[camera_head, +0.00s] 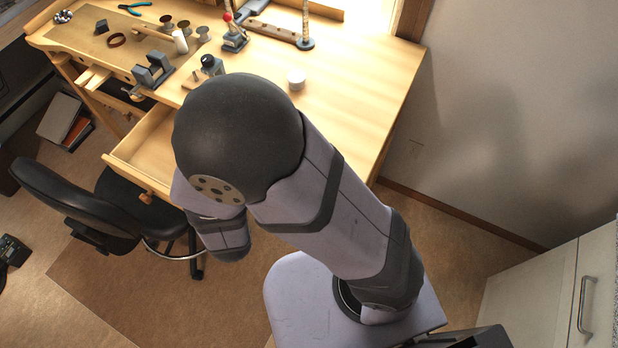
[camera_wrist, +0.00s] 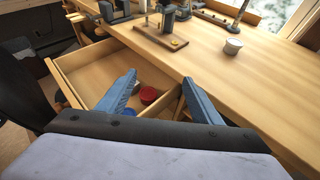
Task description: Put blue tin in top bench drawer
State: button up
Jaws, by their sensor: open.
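The top bench drawer (camera_wrist: 80,72) is pulled open; in the head view its open box (camera_head: 125,160) shows left of my arm. My gripper (camera_wrist: 159,78) is open and empty, with its blue-grey fingers over the drawer's right part. A small blue patch (camera_wrist: 128,112), which looks like the blue tin, shows low inside the drawer by the left finger, mostly hidden. A red tin (camera_wrist: 148,95) lies in the drawer between the fingers, and a grey tin (camera_wrist: 137,88) is partly hidden beside it. In the head view my gripper is hidden behind my arm.
A white tin (camera_wrist: 233,46) stands on the bench top (camera_wrist: 270,80); it also shows in the head view (camera_head: 296,79). Tools and a small vise (camera_head: 152,72) crowd the bench's left and back. A black chair (camera_head: 75,205) stands left of the drawer.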

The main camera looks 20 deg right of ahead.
jog(key=s+d+m+g+h, duration=0.2)
jog(key=d+m+g, duration=0.1)
jog(key=d+m, duration=0.2)
jog(key=s+d+m+g+h, duration=0.2)
jog(key=d+m, duration=0.4)
jog(key=d, duration=0.4)
jog(key=s+d+m+g+h, duration=0.2)
jog(key=d+m+g+h, duration=0.1)
jog(key=d+m, duration=0.2)
jog(key=shift+s+d+f+g+h, duration=0.1)
jog(key=shift+d+h, duration=0.05)
jog(key=shift+d, duration=0.3)
jog(key=shift+s+d+f+g+h, duration=0.1)
jog(key=shift+s+d+f, duration=0.05)
jog(key=shift+d, duration=0.3)
jog(key=shift+s+d+f+g+h, duration=0.1)
jog(key=shift+d+h, duration=0.05)
jog(key=shift+d, duration=0.3)
jog(key=s+d+f+m+g+y, duration=0.1)
jog(key=s+f+m+g+y, duration=0.15)
jog(key=s+m+g, duration=0.4)
jog(key=shift+a+r+m+t+y, duration=0.3)
jog(key=shift+a+m+y, duration=0.6)
jog(key=shift+m, duration=1.15)
jog(key=shift+a+r+m+t+y, duration=0.35)
jog(key=shift+a+m+y, duration=0.5)
jog(key=shift+m, duration=1.2)
jog(key=shift+a+r+m+t+y, duration=0.3)
jog(key=shift+a+m+y, duration=0.3)
jog(key=shift+m+y, duration=1.05)
